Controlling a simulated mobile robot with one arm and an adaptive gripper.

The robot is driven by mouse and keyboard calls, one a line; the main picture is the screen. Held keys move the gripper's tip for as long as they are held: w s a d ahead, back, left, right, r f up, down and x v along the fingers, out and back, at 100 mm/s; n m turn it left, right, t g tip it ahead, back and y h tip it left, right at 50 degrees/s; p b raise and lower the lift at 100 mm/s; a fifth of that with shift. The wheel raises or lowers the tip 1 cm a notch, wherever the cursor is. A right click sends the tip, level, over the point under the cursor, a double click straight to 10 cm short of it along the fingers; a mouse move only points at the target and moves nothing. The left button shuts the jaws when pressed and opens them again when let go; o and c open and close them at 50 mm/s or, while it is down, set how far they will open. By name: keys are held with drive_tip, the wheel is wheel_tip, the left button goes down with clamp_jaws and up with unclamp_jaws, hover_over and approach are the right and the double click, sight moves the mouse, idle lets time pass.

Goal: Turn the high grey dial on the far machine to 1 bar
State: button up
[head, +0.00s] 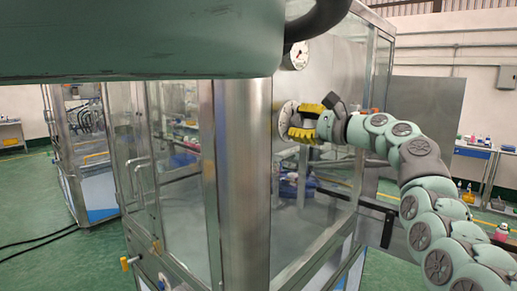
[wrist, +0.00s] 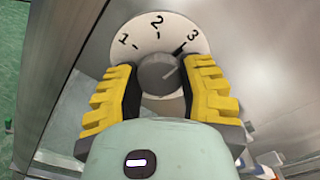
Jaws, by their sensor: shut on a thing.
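The grey dial (wrist: 157,72) sits on a round white plate (wrist: 138,45) marked 1, 2 and 3 in the wrist view. The line on its face points up and right, close to the 3. My gripper (wrist: 165,82) has its yellow-and-black fingers on both sides of the dial and is shut on it. In the head view my gripper (head: 304,128) is at the metal panel of the machine (head: 333,75), and the plate (head: 285,117) shows just left of it. The dial itself is hidden there by the fingers.
A round white gauge (head: 299,55) is on the panel above the dial. A steel corner post (head: 243,180) stands left of the dial. Another glass-walled machine (head: 85,150) stands at the left. A table (head: 473,152) with small items is at the right.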

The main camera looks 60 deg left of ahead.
drive_tip(key=n+b, duration=0.2)
drive_tip(key=n, duration=0.1)
drive_tip(key=n+b, duration=0.1)
drive_tip(key=shift+s+a+f+n, duration=0.1)
drive_tip(key=shift+s+n, duration=0.15)
drive_tip(key=shift+n, duration=0.15)
drive_tip(key=n+b, duration=0.3)
drive_tip(key=n, duration=0.1)
drive_tip(key=shift+n, duration=0.3)
drive_tip(key=n+b, duration=0.2)
drive_tip(key=n, duration=0.2)
drive_tip(key=shift+b, duration=0.35)
drive_tip(key=shift+n+b, duration=0.75)
drive_tip(key=shift+n, duration=1.45)
drive_tip(key=shift+w, duration=0.1)
drive_tip(key=o, duration=1.2)
drive_tip(key=shift+w, duration=0.1)
